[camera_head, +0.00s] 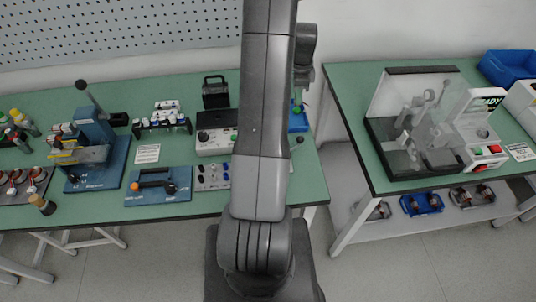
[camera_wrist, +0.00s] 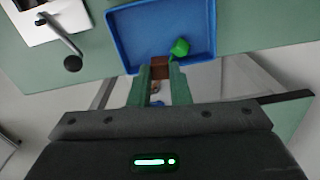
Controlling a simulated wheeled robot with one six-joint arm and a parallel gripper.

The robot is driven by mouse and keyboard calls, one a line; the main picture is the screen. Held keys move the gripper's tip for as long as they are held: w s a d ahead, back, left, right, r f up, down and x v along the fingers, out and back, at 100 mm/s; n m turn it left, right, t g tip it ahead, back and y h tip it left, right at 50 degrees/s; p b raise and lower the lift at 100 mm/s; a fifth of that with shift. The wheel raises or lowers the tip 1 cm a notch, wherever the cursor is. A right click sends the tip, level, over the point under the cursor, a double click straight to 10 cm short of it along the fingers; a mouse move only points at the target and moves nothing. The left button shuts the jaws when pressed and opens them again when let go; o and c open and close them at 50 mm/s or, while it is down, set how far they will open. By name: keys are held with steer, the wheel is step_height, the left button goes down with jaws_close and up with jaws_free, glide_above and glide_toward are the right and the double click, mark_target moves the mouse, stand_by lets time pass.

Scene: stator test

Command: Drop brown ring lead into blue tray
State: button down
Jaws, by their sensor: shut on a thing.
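The blue tray (camera_wrist: 205,12) lies on the green tabletop in the wrist view, with a green lead (camera_wrist: 180,47) inside it near its front. My gripper (camera_wrist: 160,73) has its green fingers shut on a brown piece, the brown ring lead (camera_wrist: 160,62). In the picture the brown piece overlaps the tray's near rim; its height above the tray I cannot tell.
A white device with a dark-knobbed lever (camera_wrist: 72,62) stands left of the tray. The left table holds a blue press (camera_head: 95,150) and a grey control box (camera_head: 215,140). A right table bears a clear-covered tester (camera_head: 430,120) and a blue bin (camera_head: 508,68). A gap separates the tables.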

steer(key=shift+f+b, duration=1.35)
steer(key=shift+f, duration=1.25)
steer(key=c, duration=1.3)
jaws_free()
step_height(320, 180, up, 14)
steer(key=shift+f+b, duration=0.1)
steer(key=shift+b, duration=0.7)
